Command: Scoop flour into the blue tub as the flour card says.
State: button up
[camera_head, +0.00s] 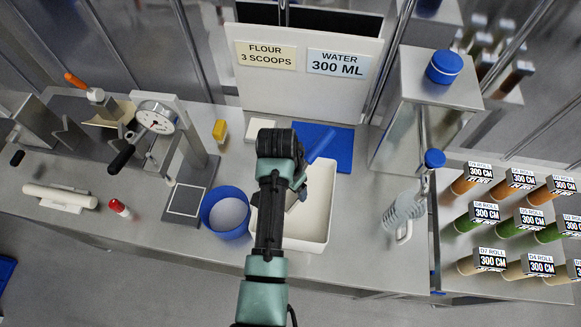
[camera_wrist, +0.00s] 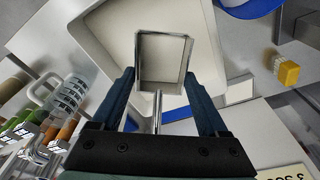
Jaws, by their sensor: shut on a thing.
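The flour card (camera_head: 265,55) reads "FLOUR 3 SCOOPS". The blue tub (camera_head: 225,212) stands on the counter just left of the white bin; its inside looks pale, and I cannot tell flour from bare floor. Its blue rim shows at the top of the wrist view (camera_wrist: 248,8). My gripper (camera_wrist: 160,92) is shut on the scoop and sits over the white bin (camera_head: 322,200). The square metal scoop (camera_wrist: 188,50) points ahead of the fingers, over the bin's pale inside. I cannot tell whether it holds flour. My arm hides part of the bin in the head view.
A water card (camera_head: 338,62) reads "300 ML". A blue mat (camera_head: 338,148) lies behind the bin. A clear jug (camera_head: 402,212) stands to the right.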

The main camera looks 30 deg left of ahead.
jog(key=shift+f+b, duration=3.85)
jog(key=shift+f, duration=1.55)
jog(key=shift+r, duration=0.15)
notch_tip(320, 180, up, 13)
jog(key=p, duration=1.2)
jog(key=shift+p, duration=0.35)
jog(key=shift+f, duration=0.2)
